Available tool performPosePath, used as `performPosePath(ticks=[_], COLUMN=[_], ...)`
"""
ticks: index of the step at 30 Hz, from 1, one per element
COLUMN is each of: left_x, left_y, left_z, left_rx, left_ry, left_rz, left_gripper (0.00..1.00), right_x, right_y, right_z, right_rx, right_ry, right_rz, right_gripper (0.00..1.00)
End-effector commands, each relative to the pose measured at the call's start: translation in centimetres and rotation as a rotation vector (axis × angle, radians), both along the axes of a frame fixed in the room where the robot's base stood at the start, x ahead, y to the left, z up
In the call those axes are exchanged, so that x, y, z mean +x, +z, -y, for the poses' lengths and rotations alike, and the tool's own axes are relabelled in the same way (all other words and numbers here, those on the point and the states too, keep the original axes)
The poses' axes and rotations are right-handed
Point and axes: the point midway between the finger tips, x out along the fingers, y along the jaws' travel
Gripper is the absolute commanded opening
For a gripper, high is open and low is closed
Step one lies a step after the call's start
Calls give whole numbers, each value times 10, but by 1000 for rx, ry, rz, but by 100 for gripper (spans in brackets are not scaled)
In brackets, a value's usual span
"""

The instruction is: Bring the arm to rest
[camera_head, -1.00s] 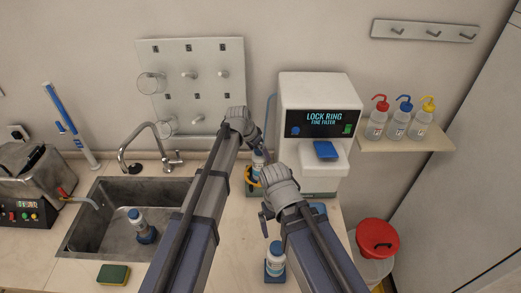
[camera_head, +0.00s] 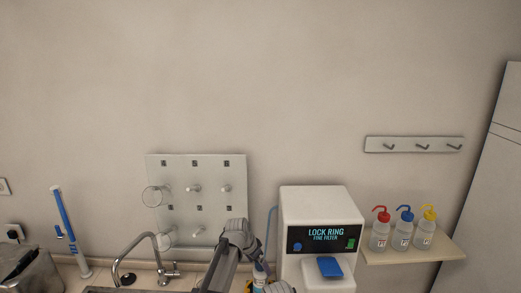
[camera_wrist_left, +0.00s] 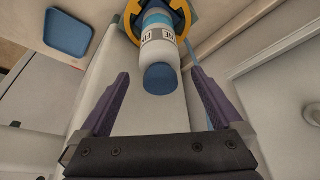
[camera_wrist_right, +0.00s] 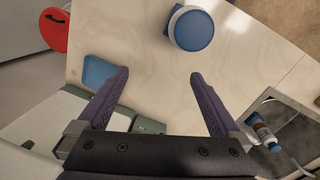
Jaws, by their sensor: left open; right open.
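My left gripper (camera_wrist_left: 160,100) is open and empty. A white bottle with a blue end (camera_wrist_left: 160,78) lies just beyond its fingertips, inside a yellow-orange ring (camera_wrist_left: 183,12); I cannot tell whether they touch. In the head view, the left wrist shows at the bottom centre, left of the white LOCK RING machine (camera_head: 320,212). My right gripper (camera_wrist_right: 160,78) is open and empty above the bench. A blue-capped white bottle (camera_wrist_right: 192,28) stands past its fingertips, apart from them. In the head view, only a bit of the right wrist shows at the bottom edge.
A pegboard (camera_head: 196,170) and a hook rail (camera_head: 414,145) are on the wall. A shelf (camera_head: 440,246) holds three wash bottles. A faucet (camera_head: 150,238) stands at the left. In the right wrist view, another bottle (camera_wrist_right: 262,130) is in the sink, and a red lid (camera_wrist_right: 55,30) is beyond the bench.

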Motion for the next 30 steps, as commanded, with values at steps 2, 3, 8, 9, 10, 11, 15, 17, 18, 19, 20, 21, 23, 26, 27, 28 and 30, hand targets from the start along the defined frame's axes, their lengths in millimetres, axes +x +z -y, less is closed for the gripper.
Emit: performPosePath(ticks=[2,3,8,9,10,11,15,17,18,19,20,21,23,26,27,28,30], left_x=[3,4,10,12,13,14,17,18,18,17,17,17,17,17,17,17,16], left_y=[-13,-18,-37,-42,-46,-49,-60,-62,-61,-56,-55,-55,-56,-56,-56,-56,-56], left_z=[3,4,9,10,12,12,16,17,17,17,17,17,17,17,17,17,16], left_rx=[0,0,0,1,1,1,1,1,1,1,1,1,1,1,0,0,0], left_ry=[0,0,0,0,0,0,0,0,0,0,0,0,0,0,0,0,1], left_rz=[0,0,0,1,1,1,1,1,1,1,1,1,1,1,0,0,0], left_gripper=[100,100,100,100,100,100,100,100,100,100,100,100,100,100,100,100,100], right_x=[0,0,0,0,0,0,0,0,0,0,0,0,0,0,0,0,2], right_y=[-13,-18,-37,-42,-46,-49,-60,-62,-61,-56,-55,-55,-56,-56,-56,-56,-56], right_z=[0,0,0,0,0,0,0,0,0,0,0,0,0,0,0,0,0], right_rx=[0,-1,-1,-2,-2,-2,-2,-2,-1,0,-1,-1,-1,-1,-1,-1,-1], right_ry=[1,2,6,7,8,9,12,11,4,2,2,2,2,2,2,2,3], right_rz=[0,0,0,0,0,0,-1,-1,0,0,0,0,0,0,0,0,-1], right_gripper=[100,100,100,100,100,100,100,100,100,100,100,100,100,100,100,100,100])
